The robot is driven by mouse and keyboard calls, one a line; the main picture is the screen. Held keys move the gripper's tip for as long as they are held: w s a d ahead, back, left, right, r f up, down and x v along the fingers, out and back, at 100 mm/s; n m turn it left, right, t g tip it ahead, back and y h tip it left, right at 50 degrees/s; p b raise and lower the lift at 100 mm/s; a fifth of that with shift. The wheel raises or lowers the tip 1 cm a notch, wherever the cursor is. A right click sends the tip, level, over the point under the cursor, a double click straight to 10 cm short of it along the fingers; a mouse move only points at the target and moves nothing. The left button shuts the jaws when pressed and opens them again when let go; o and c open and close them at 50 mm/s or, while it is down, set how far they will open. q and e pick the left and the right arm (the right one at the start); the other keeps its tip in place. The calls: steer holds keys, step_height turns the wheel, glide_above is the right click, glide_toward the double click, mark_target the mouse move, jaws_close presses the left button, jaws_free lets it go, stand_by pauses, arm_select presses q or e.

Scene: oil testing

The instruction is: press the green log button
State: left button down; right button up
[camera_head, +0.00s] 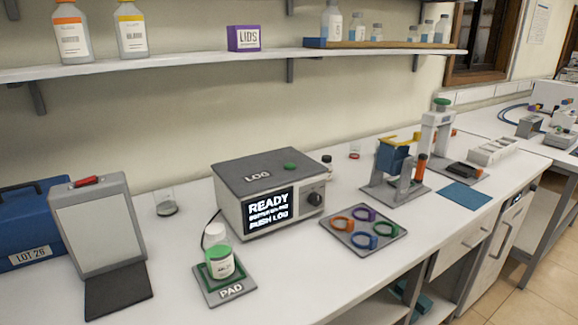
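The green log button (290,166) is a small green disc on the dark top of the grey tester box (228,213), right of the printed word LOG. The box stands on the white bench. Its front screen (269,211) reads READY and PUSH LOG, with a middle line too small to read surely. A black knob (315,198) sits right of the screen. Nothing covers the button. Neither of my grippers shows in the head view.
A pad (241,288) with a green-banded jar (220,263) stands in front of the box. A tray (343,241) with coloured rings lies to its right, and a grey case (91,232) to its left. A shelf (180,66) runs above. The space directly over the box top is clear.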

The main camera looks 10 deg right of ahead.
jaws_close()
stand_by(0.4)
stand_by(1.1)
